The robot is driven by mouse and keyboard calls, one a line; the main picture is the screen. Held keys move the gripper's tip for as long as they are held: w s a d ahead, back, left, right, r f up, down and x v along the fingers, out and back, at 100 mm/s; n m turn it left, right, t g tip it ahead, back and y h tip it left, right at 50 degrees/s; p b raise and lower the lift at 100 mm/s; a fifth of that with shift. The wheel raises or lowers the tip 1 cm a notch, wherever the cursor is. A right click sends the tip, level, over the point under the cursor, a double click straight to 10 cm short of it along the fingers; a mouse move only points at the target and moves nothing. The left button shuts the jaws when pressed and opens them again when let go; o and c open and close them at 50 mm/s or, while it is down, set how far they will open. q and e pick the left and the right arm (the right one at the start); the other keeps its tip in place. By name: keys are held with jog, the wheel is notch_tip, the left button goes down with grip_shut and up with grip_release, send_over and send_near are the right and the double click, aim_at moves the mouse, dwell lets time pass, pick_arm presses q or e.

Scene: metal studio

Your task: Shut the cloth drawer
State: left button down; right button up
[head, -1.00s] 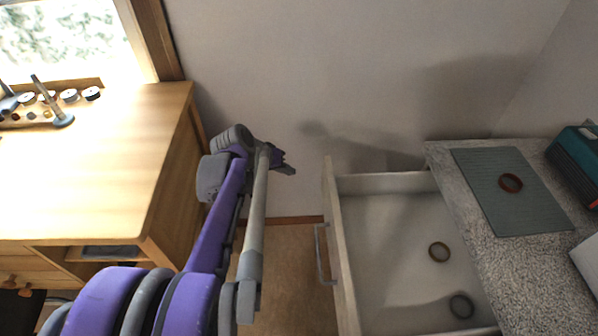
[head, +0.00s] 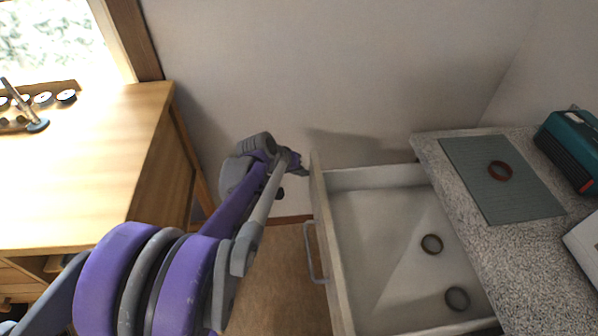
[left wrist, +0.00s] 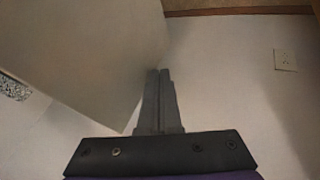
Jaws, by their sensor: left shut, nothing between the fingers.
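The cloth drawer (head: 378,205) is pulled far out from under the speckled counter, toward the left. Its front panel (head: 331,250) carries a grey bar handle (head: 314,252) on the left face. Two dark rings, one upper (head: 431,244) and one lower (head: 457,298), lie on its floor. My left gripper (head: 304,172) is at the far end of the front panel, on its outer side; I cannot tell whether it touches. In the left wrist view its fingers (left wrist: 160,75) are together and empty, beside a large pale panel (left wrist: 85,50). My right gripper is not in view.
The speckled counter (head: 490,245) holds a grey-green mat (head: 470,165) with a brown ring (head: 500,171), a teal box (head: 568,150) and a white object at the right edge. A wooden desk (head: 90,170) stands on the left. Floor shows between desk and drawer.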

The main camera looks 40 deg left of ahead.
pick_arm(q)
jog(key=shift+w+d, duration=0.1)
jog(key=w+d, duration=1.9)
jog(key=w, duration=0.3)
jog(key=shift+w, duration=0.25)
jog(key=shift+d+r, duration=0.1)
jog(key=shift+d, duration=0.05)
